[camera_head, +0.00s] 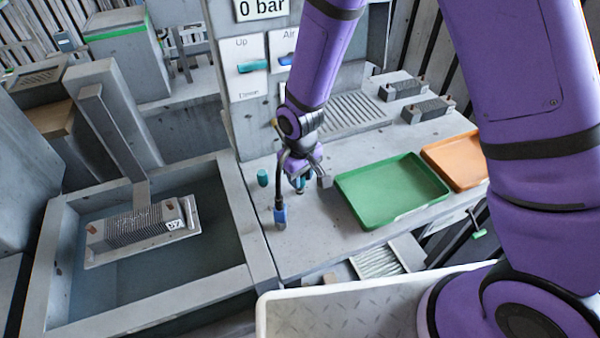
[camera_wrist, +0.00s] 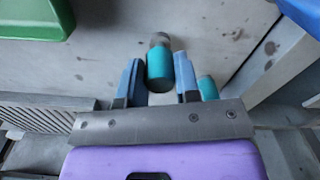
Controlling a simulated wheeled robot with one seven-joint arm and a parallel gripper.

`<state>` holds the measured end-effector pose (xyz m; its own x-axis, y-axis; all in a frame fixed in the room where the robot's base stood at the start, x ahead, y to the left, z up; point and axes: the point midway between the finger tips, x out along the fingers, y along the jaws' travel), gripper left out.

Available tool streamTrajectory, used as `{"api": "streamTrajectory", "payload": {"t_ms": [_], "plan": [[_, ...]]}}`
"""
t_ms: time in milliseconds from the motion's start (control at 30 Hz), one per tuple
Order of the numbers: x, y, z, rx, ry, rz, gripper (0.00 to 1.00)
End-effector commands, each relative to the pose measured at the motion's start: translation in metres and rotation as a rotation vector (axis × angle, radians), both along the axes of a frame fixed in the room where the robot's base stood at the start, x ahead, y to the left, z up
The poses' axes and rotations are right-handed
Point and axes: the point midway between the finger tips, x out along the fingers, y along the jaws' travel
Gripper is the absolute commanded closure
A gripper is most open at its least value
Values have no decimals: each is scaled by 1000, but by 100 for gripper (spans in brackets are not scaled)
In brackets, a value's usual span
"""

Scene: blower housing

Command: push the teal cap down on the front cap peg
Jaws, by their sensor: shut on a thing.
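A teal cap (camera_wrist: 159,66) sits between the two blue fingers of my gripper (camera_wrist: 159,82) in the wrist view, and the fingers are shut on it. A grey round peg (camera_wrist: 159,39) shows just beyond the cap, in line with it. I cannot tell how far the cap is down on the peg. In the head view my gripper (camera_head: 299,180) points down over the bench, with a bit of teal showing at its fingers. A second teal cap (camera_head: 262,177) stands to the left of my gripper, and it also shows right of the fingers in the wrist view (camera_wrist: 208,88).
A blue connector (camera_head: 281,216) on a dark hose is close to my gripper. A green tray (camera_head: 356,207) and an orange tray (camera_head: 436,151) lie to the right. A tank (camera_head: 226,228) with a finned block (camera_head: 135,224) is at the left. Finned parts (camera_head: 428,109) lie behind.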

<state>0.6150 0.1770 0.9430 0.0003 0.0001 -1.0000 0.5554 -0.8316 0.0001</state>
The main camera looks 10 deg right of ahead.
Motion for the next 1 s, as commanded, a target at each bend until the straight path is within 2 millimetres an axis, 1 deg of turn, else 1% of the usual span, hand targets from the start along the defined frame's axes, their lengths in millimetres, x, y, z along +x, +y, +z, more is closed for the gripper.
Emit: {"api": "streamTrajectory", "payload": {"t_ms": [467,800,1000], "plan": [[0,0,-1,0,0,0,92],[0,0,-10,-1,1,0,92],[0,0,-11,0,0,0,92]]}}
